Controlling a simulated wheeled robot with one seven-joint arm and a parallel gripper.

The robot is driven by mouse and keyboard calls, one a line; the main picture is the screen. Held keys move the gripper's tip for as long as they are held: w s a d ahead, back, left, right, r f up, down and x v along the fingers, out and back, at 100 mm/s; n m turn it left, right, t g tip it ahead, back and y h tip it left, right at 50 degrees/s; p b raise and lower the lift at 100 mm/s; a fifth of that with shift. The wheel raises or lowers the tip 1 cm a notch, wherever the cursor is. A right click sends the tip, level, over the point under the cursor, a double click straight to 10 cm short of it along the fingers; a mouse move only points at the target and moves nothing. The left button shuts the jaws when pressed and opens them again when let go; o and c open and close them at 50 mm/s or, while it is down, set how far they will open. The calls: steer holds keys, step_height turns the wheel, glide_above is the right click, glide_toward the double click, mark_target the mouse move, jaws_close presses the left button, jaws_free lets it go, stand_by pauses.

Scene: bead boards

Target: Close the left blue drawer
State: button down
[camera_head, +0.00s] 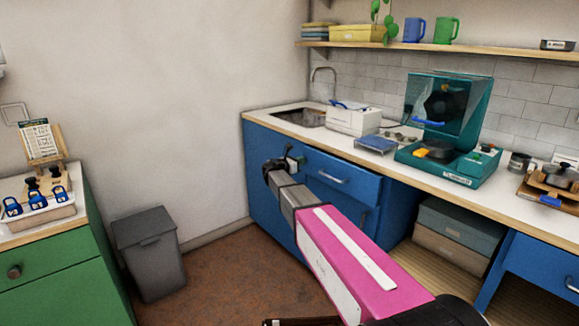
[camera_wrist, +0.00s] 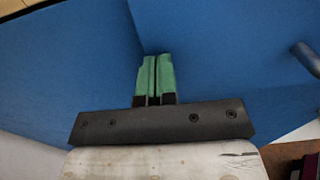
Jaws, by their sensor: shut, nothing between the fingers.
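The left blue drawer (camera_head: 345,171) is in the blue cabinet under the counter, with a silver bar handle (camera_head: 333,178). Its front seems to stand out a little from the cabinet face. My gripper (camera_head: 296,161) is at the drawer's left end in the head view, its green fingers pressed together and empty. In the wrist view my gripper (camera_wrist: 154,72) points at blue panels, with the drawer front (camera_wrist: 225,50) on the right and part of the handle (camera_wrist: 306,58) at the right edge. I cannot tell whether the fingertips touch the drawer. My arm hides part of the cabinet below.
The counter (camera_head: 390,150) above carries a white box (camera_head: 353,120) and a teal machine (camera_head: 450,150). Another blue drawer (camera_head: 540,265) is at the right, past an open bay with storage boxes (camera_head: 455,235). A grey bin (camera_head: 152,260) stands left on the open brown floor (camera_head: 225,275).

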mark_target(307, 158)
steer(key=shift+x, duration=1.9)
steer(key=shift+w+r, duration=0.1)
steer(key=shift+w, duration=0.05)
steer(key=shift+s+a, duration=0.2)
steer(key=shift+s, duration=0.05)
steer(key=v, duration=1.4)
steer(key=s+d+f+m+g+y, duration=0.5)
steer(key=s+d+f+m+g, duration=0.2)
steer(key=s+d+f+m, duration=0.7)
steer(key=s+f+m+g+y, duration=0.1)
steer(key=s+f+m+y, duration=0.2)
steer(key=s, duration=0.7)
steer(key=s+f+m+g+y, duration=0.2)
steer(key=s+f+m+y, duration=0.2)
steer(key=s, duration=0.7)
steer(key=m+y, duration=0.2)
steer(key=m, duration=0.2)
steer(key=shift+g+y, duration=0.3)
